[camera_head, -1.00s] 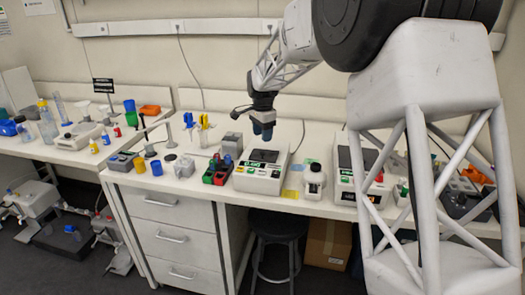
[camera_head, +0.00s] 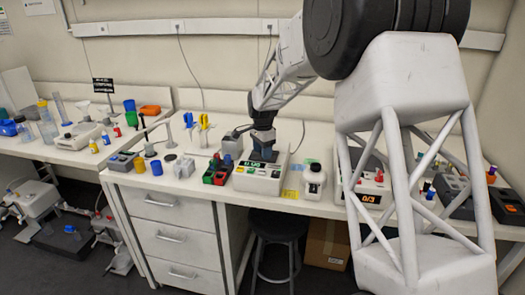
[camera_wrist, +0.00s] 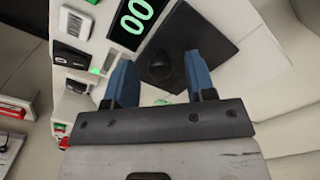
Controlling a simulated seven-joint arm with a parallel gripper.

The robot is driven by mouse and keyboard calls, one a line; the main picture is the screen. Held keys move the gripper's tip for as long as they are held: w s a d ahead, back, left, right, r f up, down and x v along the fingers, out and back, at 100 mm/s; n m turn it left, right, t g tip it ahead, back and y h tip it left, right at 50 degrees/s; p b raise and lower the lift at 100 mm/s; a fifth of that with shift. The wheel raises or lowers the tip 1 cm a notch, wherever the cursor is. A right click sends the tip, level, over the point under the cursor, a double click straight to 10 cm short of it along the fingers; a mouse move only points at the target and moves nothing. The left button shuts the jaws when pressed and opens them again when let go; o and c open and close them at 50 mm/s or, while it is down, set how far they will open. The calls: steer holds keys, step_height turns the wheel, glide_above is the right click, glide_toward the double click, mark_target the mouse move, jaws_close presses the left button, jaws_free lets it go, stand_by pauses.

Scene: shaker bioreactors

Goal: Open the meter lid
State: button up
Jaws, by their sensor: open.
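The white meter (camera_head: 270,187) stands on the bench, with a lit green display on its front. A dark rounded shape (camera_wrist: 158,68), perhaps a knob, shows at the plate's edge, between the two blue fingers of my gripper (camera_wrist: 162,80). The fingers are apart and hold nothing. Whether they touch the meter cannot be told.
A white bottle-like item (camera_head: 314,181) stands just right of the meter. A red and green rack (camera_head: 217,171) stands close on its left. A second device (camera_head: 370,197) with a "0/3" display is further right, partly behind my arm. Some bench shows left of the rack.

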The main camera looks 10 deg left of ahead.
steer(key=shift+c, duration=0.4)
jaws_close()
steer(key=w, duration=0.8)
steer(key=shift+w, duration=0.1)
steer(key=shift+o, duration=0.4)
jaws_free()
step_height(320, 180, up, 8)
steer(key=shift+f, duration=0.1)
